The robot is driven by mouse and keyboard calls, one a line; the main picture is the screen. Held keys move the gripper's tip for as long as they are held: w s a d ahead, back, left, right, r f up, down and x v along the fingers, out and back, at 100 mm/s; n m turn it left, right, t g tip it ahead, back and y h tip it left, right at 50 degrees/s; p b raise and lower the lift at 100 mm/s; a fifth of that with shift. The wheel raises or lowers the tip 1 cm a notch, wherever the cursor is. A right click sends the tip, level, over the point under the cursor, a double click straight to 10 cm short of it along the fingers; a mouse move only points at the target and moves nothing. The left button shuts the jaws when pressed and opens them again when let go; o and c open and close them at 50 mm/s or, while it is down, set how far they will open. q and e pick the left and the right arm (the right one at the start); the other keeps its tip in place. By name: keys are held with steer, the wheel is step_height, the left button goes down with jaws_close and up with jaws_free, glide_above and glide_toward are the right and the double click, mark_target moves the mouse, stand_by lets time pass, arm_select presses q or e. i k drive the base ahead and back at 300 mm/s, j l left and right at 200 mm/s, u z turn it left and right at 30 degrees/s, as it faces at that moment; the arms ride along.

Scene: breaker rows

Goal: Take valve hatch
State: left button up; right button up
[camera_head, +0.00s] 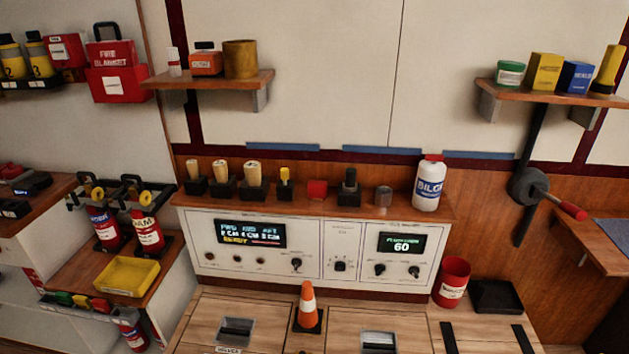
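Two wooden hatch panels lie side by side at the bottom of the head view. The left hatch (205,318) has a recessed metal handle (236,330) and a small label (228,350) below it, which seems to read "VALVES" but is hard to make out. The right hatch (410,322) has a similar recessed handle (378,342), partly cut off by the frame edge. Both panels look closed. Neither of my grippers is in view.
Behind is a control panel (310,249) with displays and knobs. A red bucket (452,284) and black tray (496,297) sit right. A wall lever (550,195) sticks out at right. Extinguishers (147,230) stand left.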

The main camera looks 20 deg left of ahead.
mark_target(218, 324)
steer(key=u, duration=1.25)
